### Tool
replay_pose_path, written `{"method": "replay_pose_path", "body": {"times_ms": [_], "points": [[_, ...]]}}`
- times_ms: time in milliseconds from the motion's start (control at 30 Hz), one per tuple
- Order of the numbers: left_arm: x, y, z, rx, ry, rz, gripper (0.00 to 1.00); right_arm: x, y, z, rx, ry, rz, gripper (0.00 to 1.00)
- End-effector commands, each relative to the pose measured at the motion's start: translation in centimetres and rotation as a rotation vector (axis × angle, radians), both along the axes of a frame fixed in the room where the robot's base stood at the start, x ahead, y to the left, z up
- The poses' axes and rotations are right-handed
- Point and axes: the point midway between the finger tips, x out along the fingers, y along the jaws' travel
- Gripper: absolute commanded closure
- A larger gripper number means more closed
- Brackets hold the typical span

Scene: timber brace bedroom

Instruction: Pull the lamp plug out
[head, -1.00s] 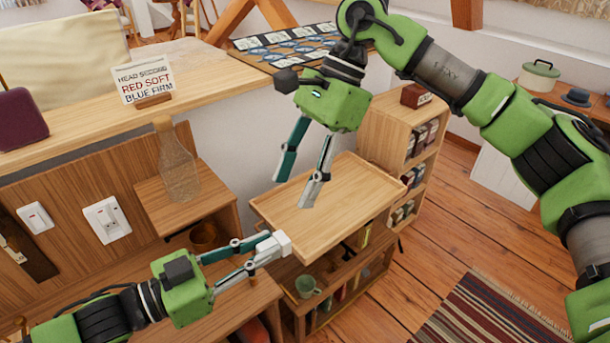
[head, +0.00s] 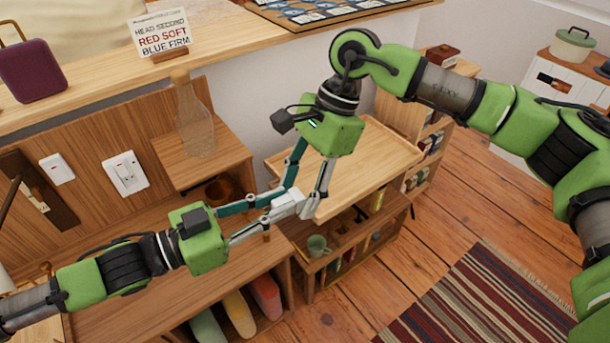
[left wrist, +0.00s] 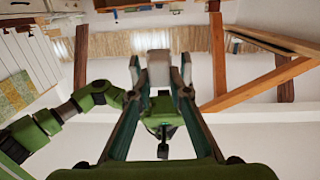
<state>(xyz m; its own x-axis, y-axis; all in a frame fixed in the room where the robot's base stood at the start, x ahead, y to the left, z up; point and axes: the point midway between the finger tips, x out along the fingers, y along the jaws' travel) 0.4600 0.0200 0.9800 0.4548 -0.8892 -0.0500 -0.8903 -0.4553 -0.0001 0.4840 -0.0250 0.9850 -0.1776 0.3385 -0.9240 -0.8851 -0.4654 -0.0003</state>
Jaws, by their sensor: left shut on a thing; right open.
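My left gripper (head: 286,208) is shut on a small white block that looks like the plug (head: 295,203), held in the air in front of the low shelves. The plug also shows between the left fingertips in the left wrist view (left wrist: 158,65). My right gripper (head: 304,190) is open, pointing down, with its fingers spread close around the plug. Whether they touch it I cannot tell. The white wall socket (head: 125,174) is on the wood panel at the left, with no plug seen in it. I cannot make out a cord on the plug.
A glass bottle (head: 193,120) stands on a wooden shelf near the panel. A wooden tray-like top (head: 375,150) lies behind my right gripper. A green mug (head: 318,245) sits below the grippers. A striped rug (head: 480,300) covers the floor at right.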

Motion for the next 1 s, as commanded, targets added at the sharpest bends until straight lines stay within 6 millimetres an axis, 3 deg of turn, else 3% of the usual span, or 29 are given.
{"method": "replay_pose_path", "body": {"times_ms": [267, 433, 467, 533, 567, 600, 1000], "points": [[0.0, 0.0, 0.03, -0.001, 0.0, 0.0, 1.0, -0.04, 0.08, -0.19, 0.0, 0.0, 0.0, 0.56], [-0.01, -0.01, 0.03, -0.001, 0.0, 0.0, 1.0, -0.04, 0.08, -0.16, 0.0, 0.0, 0.0, 0.94], [-0.01, -0.01, 0.04, -0.001, 0.0, 0.0, 1.0, -0.03, 0.08, -0.16, 0.0, 0.0, 0.0, 0.97], [-0.01, -0.02, 0.04, -0.001, 0.0, -0.001, 1.0, -0.02, 0.08, -0.15, 0.0, -0.001, 0.0, 0.97], [-0.02, -0.02, 0.04, -0.001, 0.0, -0.001, 0.75, -0.02, 0.08, -0.13, 0.0, -0.001, 0.0, 0.97], [-0.02, -0.02, 0.04, -0.001, 0.0, -0.001, 0.64, -0.01, 0.09, -0.13, 0.0, -0.001, 0.0, 0.97], [-0.07, 0.19, -0.01, 0.0, 0.0, 0.0, 0.63, -0.02, 0.08, -0.12, 0.0, -0.001, 0.0, 0.97]]}}
